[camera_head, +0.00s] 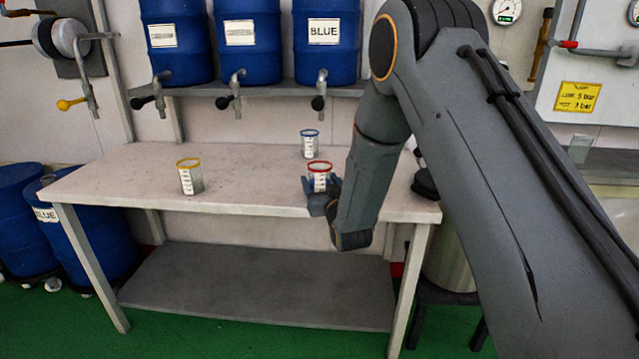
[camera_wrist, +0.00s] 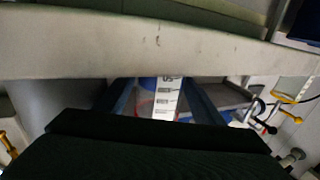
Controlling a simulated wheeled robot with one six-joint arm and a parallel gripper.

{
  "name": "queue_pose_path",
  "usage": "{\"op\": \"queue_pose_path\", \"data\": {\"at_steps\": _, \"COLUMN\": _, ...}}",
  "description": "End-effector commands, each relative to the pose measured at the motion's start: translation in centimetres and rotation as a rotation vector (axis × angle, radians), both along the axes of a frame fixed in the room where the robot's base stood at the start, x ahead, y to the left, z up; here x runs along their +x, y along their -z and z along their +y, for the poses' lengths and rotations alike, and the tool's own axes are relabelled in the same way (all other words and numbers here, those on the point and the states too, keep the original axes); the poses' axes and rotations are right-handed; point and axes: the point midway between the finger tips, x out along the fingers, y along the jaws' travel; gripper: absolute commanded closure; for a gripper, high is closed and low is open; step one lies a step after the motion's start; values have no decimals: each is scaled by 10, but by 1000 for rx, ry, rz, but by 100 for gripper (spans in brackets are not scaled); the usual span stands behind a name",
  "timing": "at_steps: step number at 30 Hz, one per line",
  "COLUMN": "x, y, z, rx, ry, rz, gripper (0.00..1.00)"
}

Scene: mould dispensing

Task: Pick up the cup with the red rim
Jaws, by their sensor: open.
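The cup with the red rim (camera_head: 319,182) stands upright near the front edge of the table (camera_head: 250,190), its lower part hidden by my gripper (camera_head: 322,197). My gripper is open, low at the table's front edge, right at this cup. In the wrist view, the labelled cup (camera_wrist: 167,98) shows between the two dark fingers of my gripper (camera_wrist: 163,105). A finger lies on either side of it; I cannot tell whether either touches it.
A cup with a yellow rim (camera_head: 190,178) stands to the left, and a cup with a blue rim (camera_head: 310,146) stands behind. Blue barrels with taps (camera_head: 328,42) sit on a shelf above. The table's middle is clear.

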Motion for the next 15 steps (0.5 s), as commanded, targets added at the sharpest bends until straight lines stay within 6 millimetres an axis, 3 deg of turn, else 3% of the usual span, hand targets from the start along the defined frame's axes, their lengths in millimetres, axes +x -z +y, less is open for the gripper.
{"op": "queue_pose_path", "data": {"at_steps": 9, "x": 5, "y": 0, "z": 4, "rx": 0, "ry": -2, "rz": 1, "gripper": 38}}
{"op": "queue_pose_path", "data": {"at_steps": 15, "x": 5, "y": 0, "z": 4, "rx": 0, "ry": -2, "rz": 1, "gripper": 72}}
